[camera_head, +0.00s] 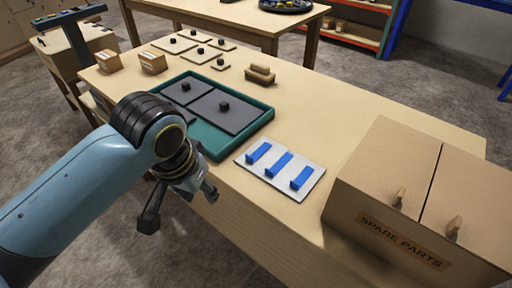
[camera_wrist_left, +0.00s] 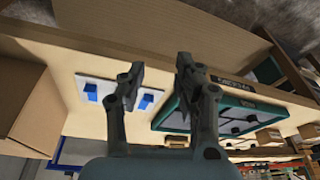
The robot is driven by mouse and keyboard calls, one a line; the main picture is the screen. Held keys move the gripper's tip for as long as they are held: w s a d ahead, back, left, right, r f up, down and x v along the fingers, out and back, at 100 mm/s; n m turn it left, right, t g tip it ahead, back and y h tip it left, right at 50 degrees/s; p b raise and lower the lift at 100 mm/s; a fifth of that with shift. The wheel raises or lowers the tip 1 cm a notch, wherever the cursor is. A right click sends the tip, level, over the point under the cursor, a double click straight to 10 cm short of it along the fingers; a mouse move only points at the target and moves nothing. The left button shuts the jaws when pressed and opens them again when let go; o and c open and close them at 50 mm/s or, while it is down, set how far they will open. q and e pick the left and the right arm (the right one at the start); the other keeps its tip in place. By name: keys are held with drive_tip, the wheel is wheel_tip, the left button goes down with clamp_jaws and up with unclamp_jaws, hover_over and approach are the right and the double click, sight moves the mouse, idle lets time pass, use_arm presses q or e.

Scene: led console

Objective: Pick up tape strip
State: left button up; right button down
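Three blue tape strips lie on a white card (camera_head: 262,174) near the table's front edge: a left strip (camera_head: 258,153), a middle strip (camera_head: 278,164) and a right strip (camera_head: 301,178). Each has a raised blue end. My left gripper (camera_head: 181,206) is open and empty, in front of the table edge and to the left of the card, apart from the strips. In the wrist view, the open fingers (camera_wrist_left: 160,72) partly cover the card; one strip (camera_wrist_left: 90,92) shows left of them and another (camera_wrist_left: 146,101) shows close to a finger. My right gripper is not in view.
A green tray (camera_head: 262,122) with grey panels lies left of the card. A cardboard box marked SPARE PARTS (camera_head: 400,195) stands close on its right. A tan handled block (camera_head: 260,74), small plates and two small boxes sit farther back. The table behind the card is clear.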

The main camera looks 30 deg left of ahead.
use_arm(q)
drive_tip(key=w+a+r+n+g, duration=0.1)
drive_tip(key=w+n, duration=0.6)
drive_tip(key=w, duration=0.3)
drive_tip(key=w+a+r+n+g, duration=0.1)
drive_tip(key=w+r+n+g, duration=0.1)
drive_tip(key=w+n, duration=0.6)
hover_over(251, 157)
drive_tip(key=shift+h, duration=0.4)
drive_tip(key=f, duration=0.5)
drive_tip(key=shift+w+f, duration=0.2)
drive_tip(key=shift+f, duration=0.15)
drive_tip(key=shift+m, duration=0.3)
drive_tip(key=f, duration=0.5)
drive_tip(key=shift+s, duration=0.2)
drive_tip(key=shift+c, duration=0.4)
clamp_jaws()
